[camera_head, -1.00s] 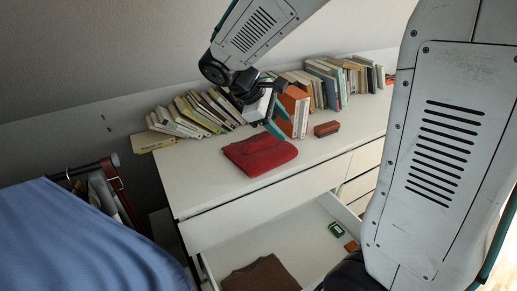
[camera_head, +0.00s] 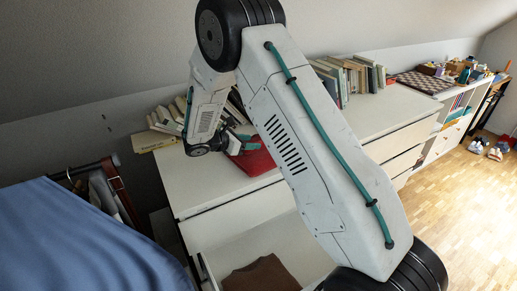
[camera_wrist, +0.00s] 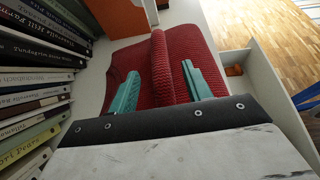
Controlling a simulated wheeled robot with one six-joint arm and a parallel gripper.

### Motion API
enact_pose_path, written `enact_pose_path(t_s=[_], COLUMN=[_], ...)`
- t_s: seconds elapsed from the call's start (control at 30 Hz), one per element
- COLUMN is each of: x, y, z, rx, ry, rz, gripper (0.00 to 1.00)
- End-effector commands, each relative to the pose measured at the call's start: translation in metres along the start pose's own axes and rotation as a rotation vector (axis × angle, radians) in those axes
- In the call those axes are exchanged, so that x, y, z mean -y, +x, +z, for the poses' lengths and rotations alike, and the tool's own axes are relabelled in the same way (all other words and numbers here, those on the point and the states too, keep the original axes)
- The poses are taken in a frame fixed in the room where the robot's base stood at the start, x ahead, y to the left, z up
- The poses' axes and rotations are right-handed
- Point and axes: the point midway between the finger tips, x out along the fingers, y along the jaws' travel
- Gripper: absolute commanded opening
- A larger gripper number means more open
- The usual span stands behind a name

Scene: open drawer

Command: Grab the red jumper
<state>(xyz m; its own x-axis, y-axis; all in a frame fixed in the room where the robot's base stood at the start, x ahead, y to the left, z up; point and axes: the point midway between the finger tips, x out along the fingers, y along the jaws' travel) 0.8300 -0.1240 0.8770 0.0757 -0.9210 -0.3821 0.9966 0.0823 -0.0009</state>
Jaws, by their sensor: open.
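The red jumper (camera_head: 253,160) lies folded on top of the white dresser, and my arm hides much of it in the head view. In the wrist view the red jumper (camera_wrist: 191,50) fills the middle, with a raised fold running between my fingers. My gripper (camera_wrist: 160,85) is open, its two teal fingertips over the jumper on either side of the fold. In the head view my gripper (camera_head: 238,140) is at the jumper's left side. Whether the fingers touch the cloth I cannot tell.
Leaning books (camera_wrist: 38,85) stand close along the left in the wrist view. An orange box (camera_wrist: 118,15) is beyond the jumper. The dresser's open drawer (camera_head: 225,250) holds a brown folded garment (camera_head: 262,274). A blue cloth (camera_head: 80,240) is at the lower left.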

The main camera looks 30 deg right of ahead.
Motion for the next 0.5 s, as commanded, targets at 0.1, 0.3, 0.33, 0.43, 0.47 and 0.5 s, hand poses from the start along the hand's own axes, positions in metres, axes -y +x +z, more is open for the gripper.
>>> enact_pose_path(t_s=[0.1, 0.3, 0.33, 0.43, 0.47, 0.5], x=[0.001, 0.001, 0.001, 0.0, 0.0, 0.0], y=[0.01, 0.04, 0.044, 0.053, 0.053, 0.054], z=[0.0, -0.001, -0.001, -0.001, -0.001, -0.001], rx=[0.0, -0.001, 0.0, -0.001, -0.001, -0.001], ry=[0.001, 0.001, 0.001, 0.002, 0.001, 0.001], rz=[-0.003, -0.004, -0.004, -0.003, -0.003, -0.002], gripper=[0.49, 0.49, 0.49, 0.49, 0.49, 0.49])
